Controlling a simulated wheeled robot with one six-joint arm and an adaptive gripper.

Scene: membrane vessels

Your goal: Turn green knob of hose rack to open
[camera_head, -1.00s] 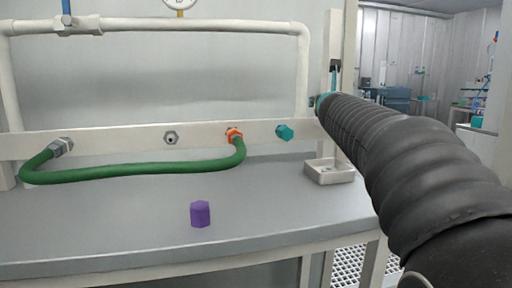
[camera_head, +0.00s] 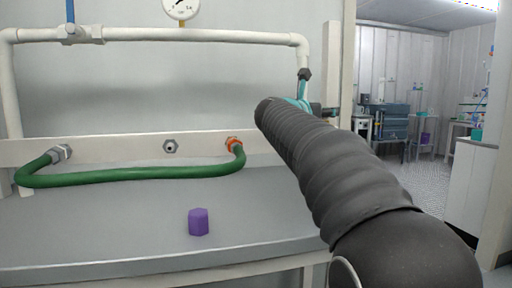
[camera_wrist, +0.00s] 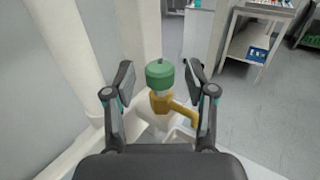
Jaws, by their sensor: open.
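The green knob (camera_wrist: 160,74) is a rounded cap on a brass-yellow valve body (camera_wrist: 160,103) with a spout, in the middle of the wrist view. My gripper (camera_wrist: 158,67) is open, with one finger on each side of the knob in that picture. Gaps show between the knob and both fingers, and I cannot tell whether the knob is at their depth. In the head view my gripper (camera_head: 318,93) is partly hidden behind my arm, near the right upright of the white pipe. I cannot make out the green knob there.
A white pipe frame (camera_head: 200,36) with a gauge (camera_head: 181,10) stands behind the bench. A green hose (camera_head: 120,175) hangs along the white rail (camera_head: 110,148). A purple cap (camera_head: 199,222) sits on the grey bench top (camera_head: 100,230). Open floor lies at right.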

